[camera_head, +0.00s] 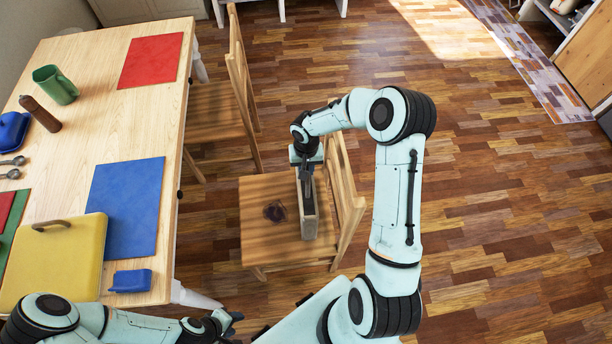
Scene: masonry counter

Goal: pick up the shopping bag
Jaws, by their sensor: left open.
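My left gripper (228,322) is open, low in the picture beside the table's near corner, well apart from the bag. Its fingers are small and partly hidden.
The wooden table (135,110) on the left holds a yellow block with a brown handle (55,262), a blue mat (125,205), a red mat (151,60) and a green mug (55,85). Another chair (215,110) stands behind. The floor (500,210) at right is clear.

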